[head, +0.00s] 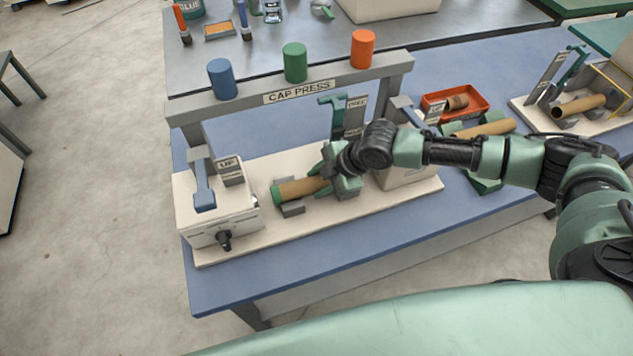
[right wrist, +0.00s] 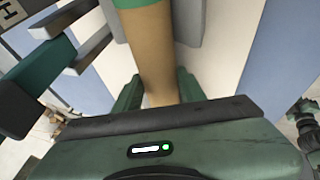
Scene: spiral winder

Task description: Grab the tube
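The brown cardboard tube (head: 303,187) with a green cap on its left end lies in grey cradles on the cap press (head: 215,246). My right gripper (head: 333,168) is at the right part of this tube, coming in from the right. In the right wrist view the tube (right wrist: 152,55) runs between the two fingers, which lie close against both its sides, so the gripper looks shut on it. The fingertips are partly hidden by the tube and palm. My left gripper is not in view.
The press crossbar (head: 340,83) spans above the tube, carrying blue, green and orange caps. A blue lever (head: 202,188) stands at the left. On the right are a red tray (head: 455,100), another tube (head: 485,129) and one at the neighbouring station (head: 578,105).

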